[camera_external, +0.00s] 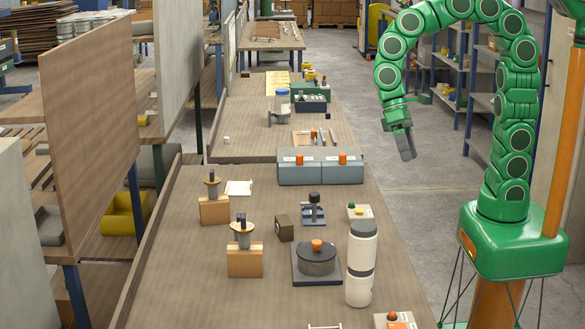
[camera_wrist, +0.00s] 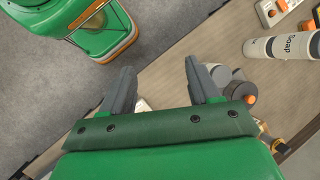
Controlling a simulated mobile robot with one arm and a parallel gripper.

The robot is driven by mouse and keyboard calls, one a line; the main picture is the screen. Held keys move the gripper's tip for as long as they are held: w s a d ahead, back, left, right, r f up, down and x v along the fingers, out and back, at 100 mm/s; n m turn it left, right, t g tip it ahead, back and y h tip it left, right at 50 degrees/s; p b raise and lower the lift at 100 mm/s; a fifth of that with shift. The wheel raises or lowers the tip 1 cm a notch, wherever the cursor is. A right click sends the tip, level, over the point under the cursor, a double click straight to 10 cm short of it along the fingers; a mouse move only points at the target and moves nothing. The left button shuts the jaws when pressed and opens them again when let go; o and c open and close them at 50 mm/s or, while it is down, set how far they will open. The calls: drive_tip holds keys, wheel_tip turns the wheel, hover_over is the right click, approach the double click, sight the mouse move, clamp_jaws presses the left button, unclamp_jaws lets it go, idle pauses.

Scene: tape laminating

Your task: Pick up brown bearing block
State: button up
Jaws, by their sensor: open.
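The brown bearing block (camera_external: 284,228) is a small dark brown cube on the workbench (camera_external: 330,205), between the wooden stands on the left and a black fixture on the right. My gripper (camera_external: 406,152) hangs in the air at the upper right, past the bench's right edge and well away from the block. In the wrist view my gripper (camera_wrist: 158,78) has its two grey fingers spread apart with nothing between them. I cannot make out the block in the wrist view.
A white bottle (camera_external: 361,264) stands at the bench's right side, near a round dark pot (camera_external: 316,260) with an orange knob. Two wooden stands (camera_external: 245,262) (camera_external: 214,210) are left of the block. Grey boxes (camera_external: 320,172) stand behind.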

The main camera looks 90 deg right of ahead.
drive_tip(key=w+f+m+y, duration=0.2)
drive_tip(key=w+m+y, duration=0.1)
drive_tip(key=w, duration=0.8)
drive_tip(key=m+t+y, duration=0.3)
drive_tip(key=m+y, duration=0.2)
drive_tip(key=m, duration=0.5)
approach(283, 219)
drive_tip(key=shift+s+a+f, duration=0.1)
drive_tip(key=shift+a, duration=0.55)
drive_tip(key=shift+x, duration=3.9)
drive_tip(key=shift+f, duration=0.15)
clamp_jaws()
